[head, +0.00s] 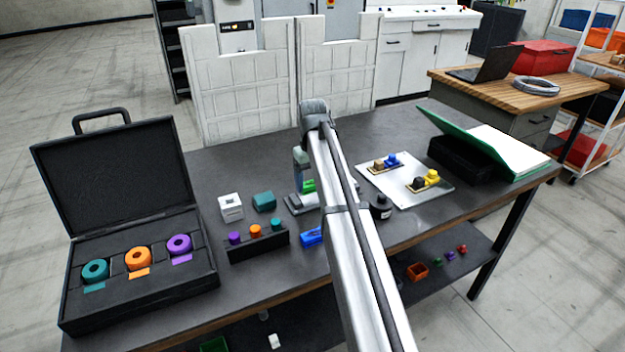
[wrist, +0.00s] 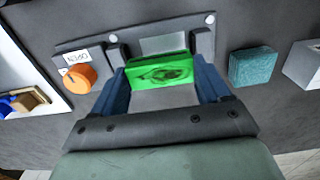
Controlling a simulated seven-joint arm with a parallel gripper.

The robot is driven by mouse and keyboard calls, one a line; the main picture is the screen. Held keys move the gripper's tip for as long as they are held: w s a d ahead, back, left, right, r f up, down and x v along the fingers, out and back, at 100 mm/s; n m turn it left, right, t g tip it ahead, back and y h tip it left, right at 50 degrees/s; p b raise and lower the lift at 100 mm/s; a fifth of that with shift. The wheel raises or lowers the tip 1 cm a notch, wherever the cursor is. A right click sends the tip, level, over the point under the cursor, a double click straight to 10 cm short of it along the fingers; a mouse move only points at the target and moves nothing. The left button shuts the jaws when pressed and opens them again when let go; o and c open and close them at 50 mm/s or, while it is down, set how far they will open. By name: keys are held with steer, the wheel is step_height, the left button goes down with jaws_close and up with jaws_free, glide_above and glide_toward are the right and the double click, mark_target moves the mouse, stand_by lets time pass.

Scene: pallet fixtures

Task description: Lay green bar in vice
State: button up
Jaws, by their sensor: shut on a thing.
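The green bar (wrist: 160,71) is between the two blue fingers of my gripper (wrist: 161,78) in the wrist view, with the gripper shut on it. In the head view the green bar (head: 308,186) shows just below the wrist, over the grey vice (head: 299,205). The vice is partly hidden by my arm. In the wrist view the vice (wrist: 84,59) has an orange knob and an "OPEN" label at its left. The bar lies across the vice's jaw area; I cannot tell whether it touches the vice.
A teal block (head: 264,201) and a white block (head: 230,207) stand left of the vice. A rack (head: 258,247) with coloured pegs and a blue object (head: 311,236) are in front. An open black case (head: 140,290) is at left, a white plate (head: 398,197) at right.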

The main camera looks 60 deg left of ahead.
steer(key=shift+f, duration=1)
stand_by(0.5)
steer(key=o, duration=1.1)
steer(key=shift+r, duration=4.45)
